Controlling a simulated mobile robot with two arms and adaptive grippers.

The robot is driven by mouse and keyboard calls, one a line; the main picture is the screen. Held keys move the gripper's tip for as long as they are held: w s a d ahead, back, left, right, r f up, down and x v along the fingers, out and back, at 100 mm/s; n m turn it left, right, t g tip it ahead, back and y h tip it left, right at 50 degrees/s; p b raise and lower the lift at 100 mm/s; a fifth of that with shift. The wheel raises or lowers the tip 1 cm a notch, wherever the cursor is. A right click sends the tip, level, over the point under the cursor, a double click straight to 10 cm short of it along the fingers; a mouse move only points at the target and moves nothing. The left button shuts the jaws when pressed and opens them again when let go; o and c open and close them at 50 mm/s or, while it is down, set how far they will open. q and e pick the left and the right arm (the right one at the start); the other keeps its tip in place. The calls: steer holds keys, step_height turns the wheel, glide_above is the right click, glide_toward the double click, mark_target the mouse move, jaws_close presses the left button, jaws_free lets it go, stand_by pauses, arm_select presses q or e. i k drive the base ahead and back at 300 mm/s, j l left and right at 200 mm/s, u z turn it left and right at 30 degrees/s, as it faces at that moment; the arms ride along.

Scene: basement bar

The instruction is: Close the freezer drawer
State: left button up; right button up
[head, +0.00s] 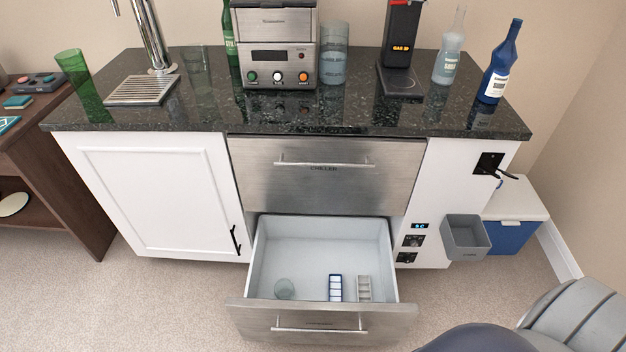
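The freezer drawer is the lower steel drawer (290,326) under the bar counter, and it is pulled well out toward me. Its bar handle (320,329) runs across the front panel; the small label there is too faint to read. Inside the white bin are a clear round cup (285,289), a blue-and-white tray (335,288) and a pale grey tray (364,289). The chiller drawer (380,175) directly above is shut. Neither of my grippers is in view.
A white cabinet door (148,195) left of the drawers is shut. A grey bin (466,237) hangs on the right panel, near a blue-and-white cooler (512,238). Grey rounded shapes fill the bottom right corner. Carpet (150,305) left of the drawer is clear.

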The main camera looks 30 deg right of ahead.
mark_target(304, 252)
steer(key=k+j+z, duration=0.15)
steer(key=z, duration=0.35)
steer(key=k+j+z, duration=0.1)
steer(key=z, duration=0.35)
steer(key=k+l, duration=0.1)
steer(key=l, duration=0.25)
steer(key=l+u, duration=0.05)
